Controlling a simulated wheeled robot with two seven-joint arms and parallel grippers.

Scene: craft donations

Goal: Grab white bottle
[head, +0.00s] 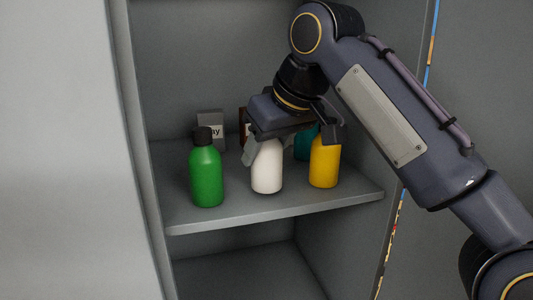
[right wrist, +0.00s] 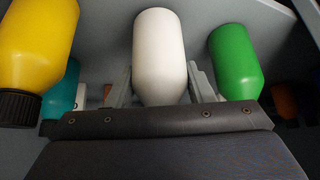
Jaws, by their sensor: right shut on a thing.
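The white bottle (head: 267,168) stands upright on the cabinet shelf, between the green bottle and the yellow bottle. My right gripper (head: 265,146) comes down on it from above and is shut on its upper part, which hides the bottle's top. In the right wrist view, the white bottle (right wrist: 160,58) sits between the two grey fingers of the right gripper (right wrist: 160,85). The left gripper is not in view.
A green bottle (head: 206,176) with a black cap stands left, a yellow bottle (head: 325,162) right. A teal bottle (head: 304,146), a grey box (head: 211,127) and a brown item stand behind. The shelf (head: 270,211) has side walls close by; its front strip is clear.

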